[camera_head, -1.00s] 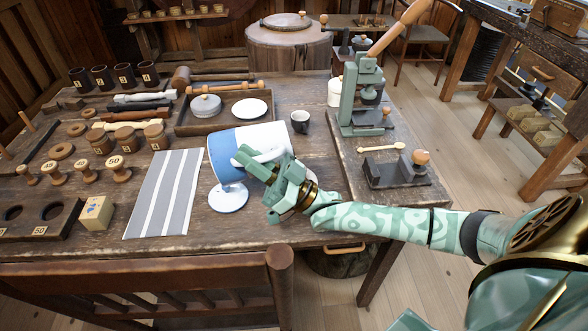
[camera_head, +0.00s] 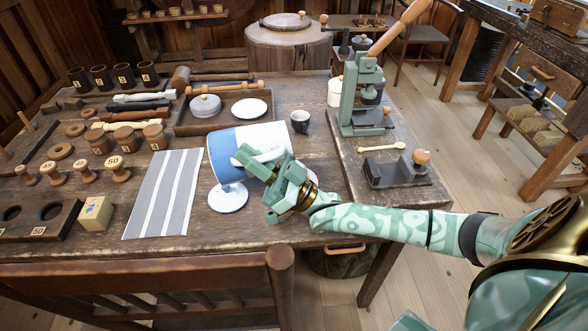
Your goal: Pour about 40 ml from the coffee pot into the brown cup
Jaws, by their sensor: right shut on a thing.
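The coffee pot (camera_head: 226,154), white with a blue band, is tipped far over above the table. My right gripper (camera_head: 268,180) is shut on it at its right side, near the white handle. The gripper and the pot's body hide part of the pot and the table behind. A small dark cup (camera_head: 300,122) stands upright just beyond the pot's right end; its colour looks grey-black, and I cannot tell whether it is the brown cup. No stream of liquid shows. My left gripper is not in view.
A white-and-blue saucer-like disc (camera_head: 228,198) lies below the pot. A striped grey cloth (camera_head: 165,195) is to the left. A wooden tray (camera_head: 182,122) stands behind, and a green lever press (camera_head: 349,98) stands to the right. A chair back (camera_head: 140,275) is in front.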

